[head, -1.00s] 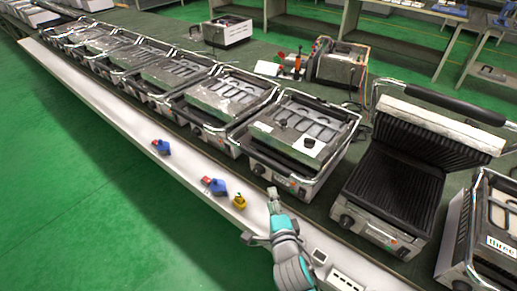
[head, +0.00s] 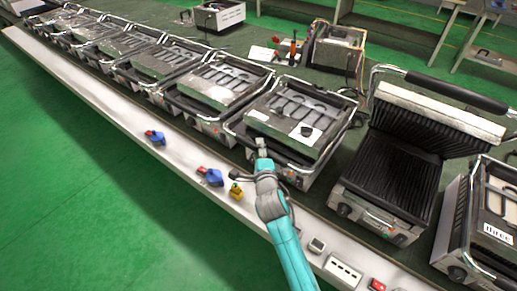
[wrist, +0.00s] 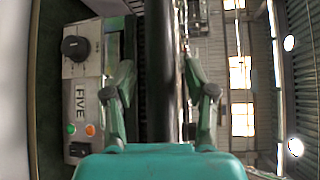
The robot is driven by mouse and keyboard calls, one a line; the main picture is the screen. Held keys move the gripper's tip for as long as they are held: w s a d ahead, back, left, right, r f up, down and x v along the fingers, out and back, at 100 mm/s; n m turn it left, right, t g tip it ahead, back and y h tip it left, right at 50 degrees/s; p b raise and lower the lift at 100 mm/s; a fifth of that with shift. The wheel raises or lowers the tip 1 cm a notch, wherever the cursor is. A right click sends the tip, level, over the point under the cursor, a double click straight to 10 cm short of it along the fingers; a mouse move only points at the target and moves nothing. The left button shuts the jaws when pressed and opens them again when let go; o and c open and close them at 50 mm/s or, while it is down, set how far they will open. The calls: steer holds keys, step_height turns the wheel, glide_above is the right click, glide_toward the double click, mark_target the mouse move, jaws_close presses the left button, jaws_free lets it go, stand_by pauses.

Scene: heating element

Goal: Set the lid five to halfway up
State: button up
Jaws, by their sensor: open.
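The grill marked FIVE (wrist: 80,98) is the one in front of my gripper, with its label, a black knob and green and orange lights on its front panel in the wrist view. In the head view its lid (head: 294,108) lies flat and closed. The lid's black handle bar (wrist: 160,70) runs between my open fingers in the wrist view. My gripper (head: 262,145) is at the front edge of this grill, around the handle and not closed on it. Whether the fingers touch the bar cannot be told.
A grill with its lid raised (head: 390,170) stands to the right, and another marked three (head: 490,215) beyond it. Several closed grills line up to the left. Blue and yellow switches (head: 215,177) lie on the white ledge (head: 110,110) in front.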

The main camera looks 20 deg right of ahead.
steer(key=shift+w+d, duration=0.1)
steer(key=shift+w, duration=0.45)
jaws_close()
